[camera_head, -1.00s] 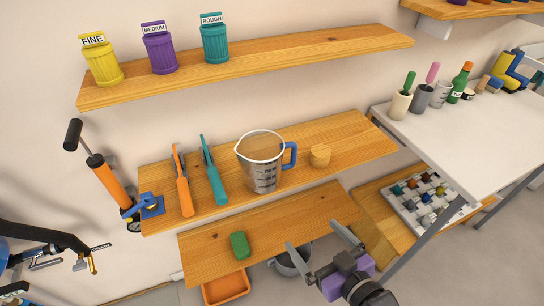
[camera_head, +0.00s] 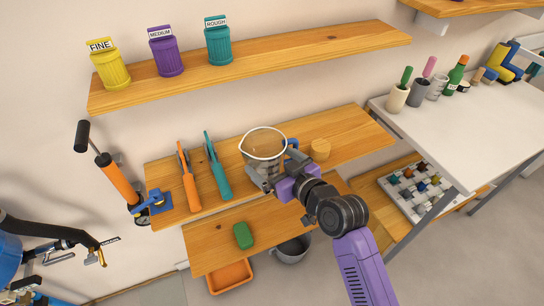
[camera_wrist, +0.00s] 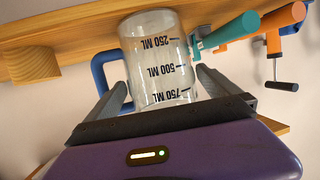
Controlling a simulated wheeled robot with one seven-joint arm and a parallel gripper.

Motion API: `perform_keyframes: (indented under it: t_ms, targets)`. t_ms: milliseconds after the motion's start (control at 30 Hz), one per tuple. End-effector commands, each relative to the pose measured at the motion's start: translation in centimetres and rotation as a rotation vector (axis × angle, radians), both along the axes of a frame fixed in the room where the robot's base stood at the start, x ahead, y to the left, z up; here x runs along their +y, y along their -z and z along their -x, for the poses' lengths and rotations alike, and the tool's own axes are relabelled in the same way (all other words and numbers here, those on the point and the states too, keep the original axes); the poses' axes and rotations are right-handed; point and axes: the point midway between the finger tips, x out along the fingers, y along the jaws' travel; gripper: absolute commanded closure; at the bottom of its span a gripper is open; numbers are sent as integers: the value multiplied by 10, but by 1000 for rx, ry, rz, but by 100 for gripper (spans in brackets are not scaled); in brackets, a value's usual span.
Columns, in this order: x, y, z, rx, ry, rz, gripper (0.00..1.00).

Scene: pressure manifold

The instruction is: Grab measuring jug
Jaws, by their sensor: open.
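The measuring jug (camera_head: 262,143) is clear, with a blue handle (camera_head: 291,146), and stands upright on the middle wooden shelf. In the wrist view the jug (camera_wrist: 158,62) appears upside down, with its volume marks facing me. My gripper (camera_head: 268,178) is at the front of the jug and hides its lower part in the head view. In the wrist view my gripper (camera_wrist: 162,90) is open, with one finger on each side of the jug's body. The left finger is close to the blue handle (camera_wrist: 106,72). I cannot tell whether either finger touches the jug.
A lower shelf with a green block (camera_head: 243,235) is below. An upper shelf (camera_head: 290,55) with labelled canisters is above.

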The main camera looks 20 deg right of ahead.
Motion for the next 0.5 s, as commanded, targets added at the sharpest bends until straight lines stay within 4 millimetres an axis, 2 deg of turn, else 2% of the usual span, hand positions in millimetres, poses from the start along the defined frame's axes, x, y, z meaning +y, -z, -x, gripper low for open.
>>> perform_keyframes:
  t_ms: [100,200,500]
  targets:
    - [4,3,-17,-1,0,-1,0]
    - [5,6,-25,-1,1,-1,0]
    - [6,8,-28,-1,1,-1,0]
